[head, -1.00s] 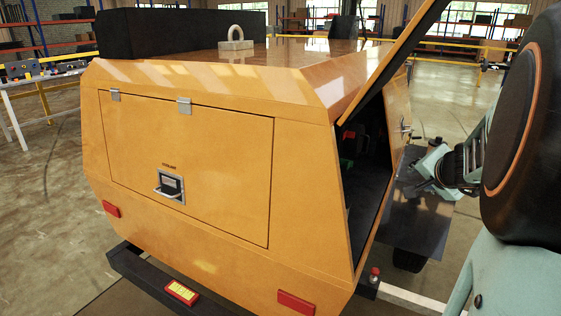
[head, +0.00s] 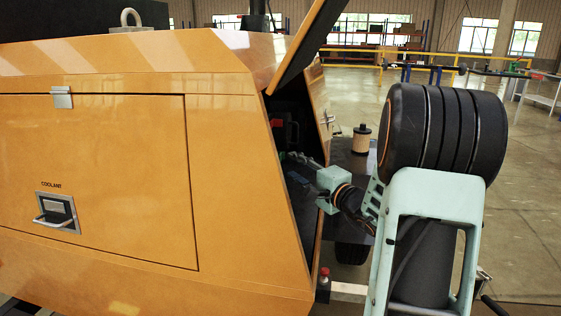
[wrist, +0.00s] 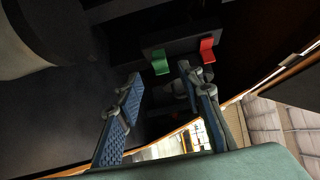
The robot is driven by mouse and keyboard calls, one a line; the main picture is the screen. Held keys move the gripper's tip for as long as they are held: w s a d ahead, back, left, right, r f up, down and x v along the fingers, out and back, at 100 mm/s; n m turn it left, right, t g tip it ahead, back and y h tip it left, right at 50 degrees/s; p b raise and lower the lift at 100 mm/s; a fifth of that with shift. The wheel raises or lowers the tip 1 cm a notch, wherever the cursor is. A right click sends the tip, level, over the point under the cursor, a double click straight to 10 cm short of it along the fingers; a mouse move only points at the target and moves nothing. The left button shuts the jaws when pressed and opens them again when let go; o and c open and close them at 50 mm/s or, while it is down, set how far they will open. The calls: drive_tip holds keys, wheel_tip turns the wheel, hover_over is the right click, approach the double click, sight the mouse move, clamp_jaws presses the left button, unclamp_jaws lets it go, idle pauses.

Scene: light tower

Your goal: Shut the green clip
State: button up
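The green clip (wrist: 160,62) shows in the wrist view, hanging from the front of a dark block inside the tower's housing. It looks like a short flap; I cannot tell how far it stands open. A red clip (wrist: 207,50) sits to its right on the same block. My gripper (wrist: 160,75) is open, its two blue padded fingers spread and empty. The green clip shows beyond and between the fingertips, apparently without contact. In the head view my gripper (head: 304,160) reaches into the side opening of the orange housing (head: 110,150), where the clip is hard to make out.
A raised orange door panel (head: 308,42) hangs over the opening, and the housing edge is close to my wrist. An oil filter (head: 362,139) stands on a dark ledge right of the opening. A large pale rounded body (wrist: 22,45) lies left in the wrist view.

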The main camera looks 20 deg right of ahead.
sight(281, 158)
drive_tip(key=w, duration=0.2)
drive_tip(key=w+a, duration=0.1)
drive_tip(key=w, duration=0.5)
drive_tip(key=shift+a+b, duration=0.3)
drive_tip(key=shift+b, duration=0.05)
clamp_jaws()
